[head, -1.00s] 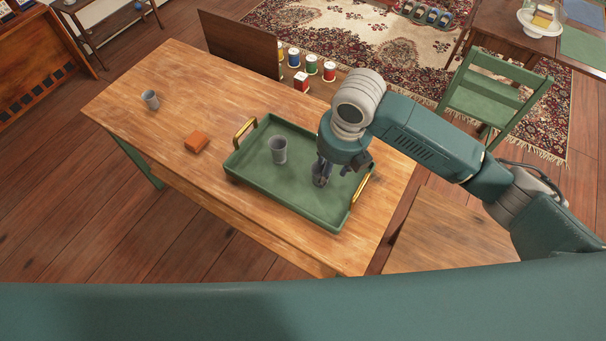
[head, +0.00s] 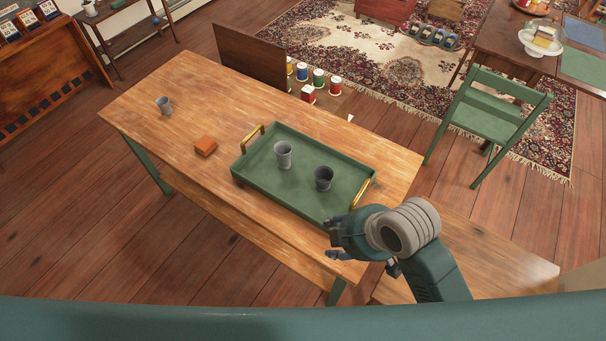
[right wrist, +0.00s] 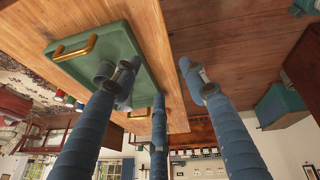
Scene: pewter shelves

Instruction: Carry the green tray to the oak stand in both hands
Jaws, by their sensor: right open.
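The green tray (head: 262,193) lies flat on the wooden table, with a brass handle at each short end. It also shows in the right wrist view (right wrist: 118,42). Two grey cups stand upright in it: a lighter cup (head: 283,155) near the middle and a darker cup (head: 323,178) nearer the right handle (head: 361,191). The left handle (head: 247,137) is clear. My right gripper (head: 335,239) is open and empty, in front of the tray's near right corner, by the table's front edge. My left gripper is out of view. I cannot tell which piece is the oak stand.
A lower wooden top (head: 490,250) adjoins at the front right. A green chair (head: 490,115) stands behind right.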

